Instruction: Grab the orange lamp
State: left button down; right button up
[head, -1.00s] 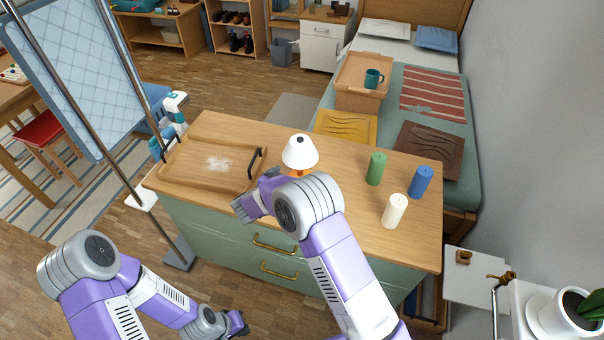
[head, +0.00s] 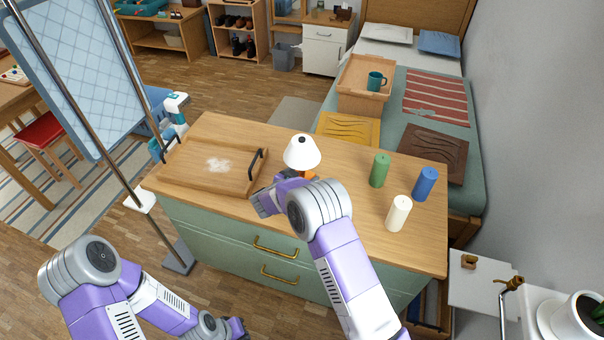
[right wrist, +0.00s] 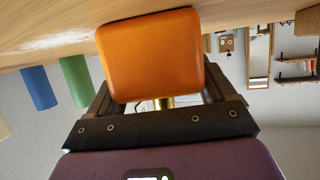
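The orange lamp stands upright on the wooden dresser top, with its white shade (head: 302,152) and a little of its orange base (head: 309,174) showing in the head view. My right gripper (head: 263,203) is low over the dresser in front of the lamp, and my wrist partly hides the base. In the right wrist view the orange base (right wrist: 150,55) fills the space before my right gripper (right wrist: 163,85), hiding its fingertips. The fingers are spread apart, with gaps beside the brass stem (right wrist: 166,102). My left gripper (head: 237,329) hangs low at the bottom; its fingers are unclear.
A wooden tray (head: 190,179) with a dark handle lies left of the lamp. Green (head: 380,170), blue (head: 425,184) and white (head: 398,213) candles stand to the right. A bed (head: 470,165) lies behind the dresser (head: 340,215). A metal pole stands at the left.

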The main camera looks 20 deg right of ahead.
jog(key=c, duration=0.7)
jog(key=shift+r, duration=0.1)
jog(key=shift+c, duration=0.4)
